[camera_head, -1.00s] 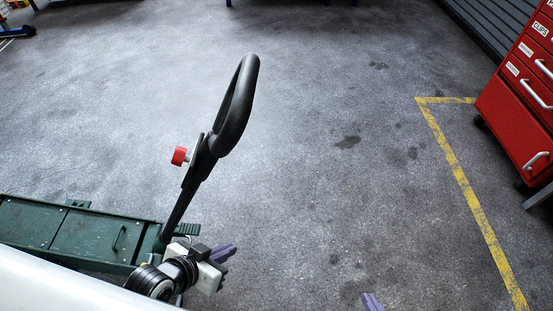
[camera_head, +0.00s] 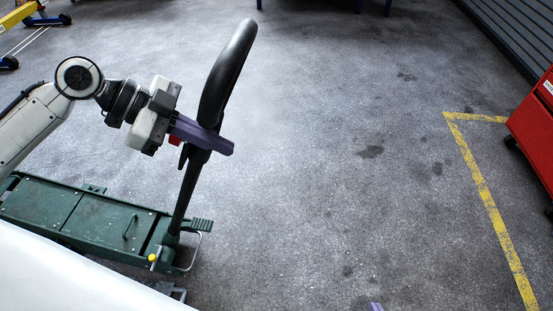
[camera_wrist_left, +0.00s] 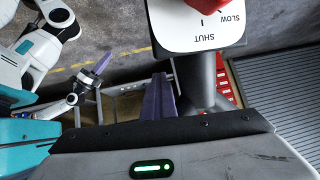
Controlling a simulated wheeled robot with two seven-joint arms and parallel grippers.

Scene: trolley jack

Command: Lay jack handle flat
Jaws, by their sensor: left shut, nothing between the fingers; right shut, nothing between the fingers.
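The jack handle (camera_head: 188,190) stands up from the green trolley jack (camera_head: 105,217), leaning a little to the right, with a black loop grip (camera_head: 222,80) on top. A red knob (camera_head: 174,141) sits below the loop, mostly hidden by my gripper. My left gripper (camera_head: 229,148) is shut and empty, its purple fingers crossing in front of the handle just below the loop. I cannot tell whether they touch it. The left wrist view shows the handle post (camera_wrist_left: 197,85) beside these fingers and the knob (camera_wrist_left: 207,4) on a "SHUT/SLOW" plate. My right gripper (camera_head: 376,306) barely shows at the bottom edge.
A red drawer cabinet (camera_head: 535,125) stands at the right, near a yellow floor line (camera_head: 482,200). A yellow and blue object (camera_head: 28,14) is at the top left. The concrete floor right of the handle is clear.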

